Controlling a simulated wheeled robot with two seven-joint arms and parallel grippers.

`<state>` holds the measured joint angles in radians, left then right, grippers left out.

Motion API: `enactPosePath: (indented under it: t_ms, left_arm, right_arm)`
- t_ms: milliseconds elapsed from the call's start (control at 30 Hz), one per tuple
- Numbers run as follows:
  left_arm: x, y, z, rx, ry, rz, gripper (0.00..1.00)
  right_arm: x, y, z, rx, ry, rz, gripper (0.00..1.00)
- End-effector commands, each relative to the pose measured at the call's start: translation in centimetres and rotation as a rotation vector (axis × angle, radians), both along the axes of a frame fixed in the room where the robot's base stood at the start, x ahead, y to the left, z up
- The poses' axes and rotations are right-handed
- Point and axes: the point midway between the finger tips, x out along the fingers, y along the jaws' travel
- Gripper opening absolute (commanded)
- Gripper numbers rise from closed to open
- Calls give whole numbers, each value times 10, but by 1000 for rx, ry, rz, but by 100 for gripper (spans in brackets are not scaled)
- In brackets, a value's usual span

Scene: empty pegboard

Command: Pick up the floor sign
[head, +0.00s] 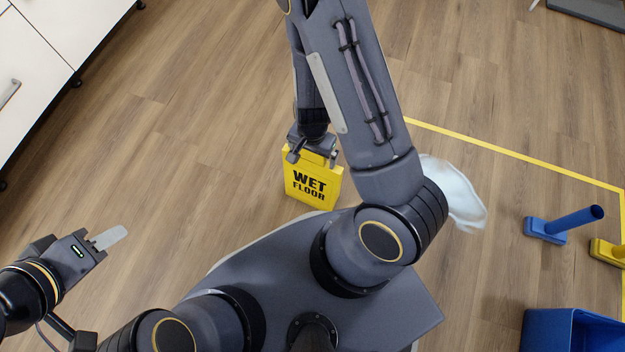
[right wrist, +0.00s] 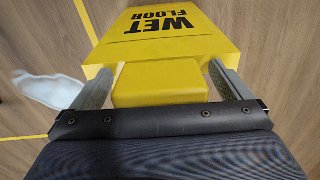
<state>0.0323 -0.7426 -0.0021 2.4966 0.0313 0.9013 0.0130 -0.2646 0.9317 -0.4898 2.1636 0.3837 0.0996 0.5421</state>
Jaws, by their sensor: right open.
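The yellow floor sign (head: 312,184) with black "WET FLOOR" lettering stands on the wood floor in front of my base in the head view. In the right wrist view the sign (right wrist: 180,65) fills the upper middle, with its narrower top part nearest the camera. My right gripper (head: 314,155) is at the top of the sign. Its two fingers (right wrist: 163,85) are open, one on each side of the narrow top part, with the right finger close to it. My left gripper (head: 107,238) is away to the left, over bare floor, and seems empty; its finger gap is not clear.
A translucent whitish patch (head: 456,192) lies on the floor right of the sign, and also shows in the right wrist view (right wrist: 48,88). A blue item with a post (head: 547,230), a yellow one (head: 608,251) and a blue bin (head: 570,330) are at right. White cabinets (head: 40,60) stand at upper left.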

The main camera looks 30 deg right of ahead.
Motion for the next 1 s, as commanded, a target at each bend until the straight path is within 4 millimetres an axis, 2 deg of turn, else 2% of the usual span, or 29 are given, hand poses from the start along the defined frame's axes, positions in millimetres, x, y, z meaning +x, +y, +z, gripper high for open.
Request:
enactPosePath:
  t_ms: [133,600,700,1000]
  left_arm:
    - [0,0,1,0,0,0,36]
    - [0,0,1,0,0,0,36]
    - [0,0,1,0,0,0,36]
    - [0,0,4,0,0,0,36]
  right_arm:
    - [0,0,1,1,-1,1,97]
    - [0,0,2,1,-1,1,35]
    - [0,0,2,1,-1,1,25]
    - [0,0,4,1,-1,1,25]
